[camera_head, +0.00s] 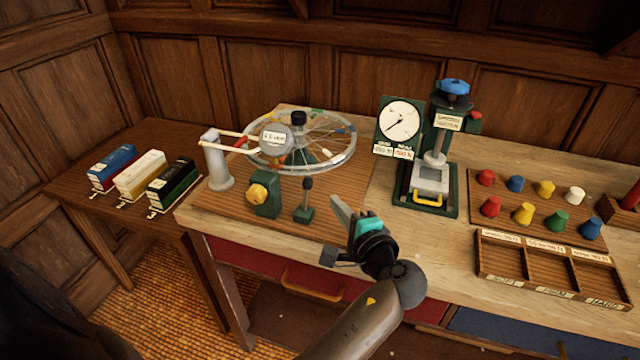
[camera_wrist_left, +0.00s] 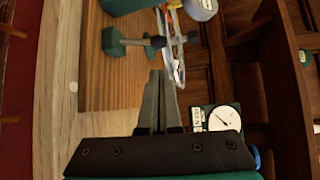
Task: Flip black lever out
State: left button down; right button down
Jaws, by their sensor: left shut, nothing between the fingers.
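The black lever (camera_head: 307,190) stands upright on a small green base (camera_head: 304,214) at the front of the wooden board, below the spoked wheel. In the left wrist view the lever (camera_wrist_left: 135,42) shows as a grey rod with a dark knob, lying sideways in the picture from its green base. My left gripper (camera_head: 338,208) is just right of the lever in the head view. Its fingers (camera_wrist_left: 158,75) are closed together with nothing between them, and a gap shows between them and the lever. My right gripper is not in view.
The spoked wheel (camera_head: 335,152) is close behind the lever. A green block with a yellow knob (camera_head: 258,193) stands to its left. A green press (camera_head: 436,185) with a dial (camera_head: 400,122) stands to the right. Coloured pegs and a divided tray (camera_head: 550,275) are farther right.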

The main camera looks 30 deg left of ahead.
aim_at(306, 196)
pick_arm(q)
jog(key=x, duration=0.8)
jog(key=shift+w+a+f+b, duration=0.2)
jog(key=shift+w+a+b, duration=0.05)
jog(key=shift+a+b, duration=0.1)
jog(key=shift+w+a+f, duration=0.1)
jog(key=shift+w+a, duration=0.25)
jog(key=shift+a, duration=0.05)
